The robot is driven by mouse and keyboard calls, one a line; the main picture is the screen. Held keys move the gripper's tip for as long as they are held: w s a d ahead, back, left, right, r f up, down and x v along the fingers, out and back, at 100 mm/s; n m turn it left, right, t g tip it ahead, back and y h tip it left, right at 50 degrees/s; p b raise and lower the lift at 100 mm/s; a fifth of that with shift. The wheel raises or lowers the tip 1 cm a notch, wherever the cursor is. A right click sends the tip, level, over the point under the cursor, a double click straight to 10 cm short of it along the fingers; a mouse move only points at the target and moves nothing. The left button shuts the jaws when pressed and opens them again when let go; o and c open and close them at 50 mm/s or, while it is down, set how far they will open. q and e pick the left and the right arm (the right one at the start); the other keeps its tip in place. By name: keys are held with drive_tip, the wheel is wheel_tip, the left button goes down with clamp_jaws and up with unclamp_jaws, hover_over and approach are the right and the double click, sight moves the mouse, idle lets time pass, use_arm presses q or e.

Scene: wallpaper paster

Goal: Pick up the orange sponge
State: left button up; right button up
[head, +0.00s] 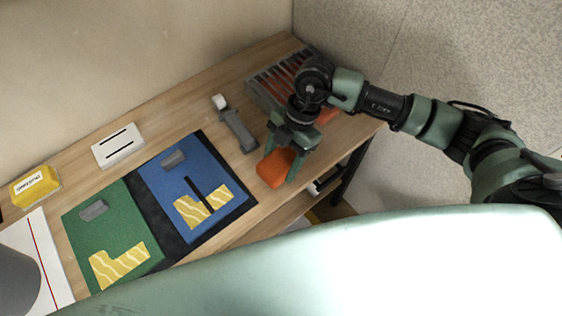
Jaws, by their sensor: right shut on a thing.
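The orange sponge (274,169) is a small block near the front edge of the wooden table, right of the blue board. My right gripper (281,165) comes down over it from above and is shut on it, one finger on each side. I cannot tell whether the sponge still touches the table top. My left gripper is not in view.
A grey tool with a white roller (237,130) lies left of my right gripper. A slatted rack (265,88) stands behind it. A blue board (207,170), a green board (110,225), a white slotted plate (118,146) and a yellow block (36,186) lie further left.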

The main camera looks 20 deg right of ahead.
sight(281, 160)
wheel_tip(281, 160, up, 20)
drive_tip(key=shift+f, duration=0.2)
drive_tip(key=o, duration=0.7)
drive_tip(key=c, duration=0.8)
drive_tip(key=shift+o, duration=0.2)
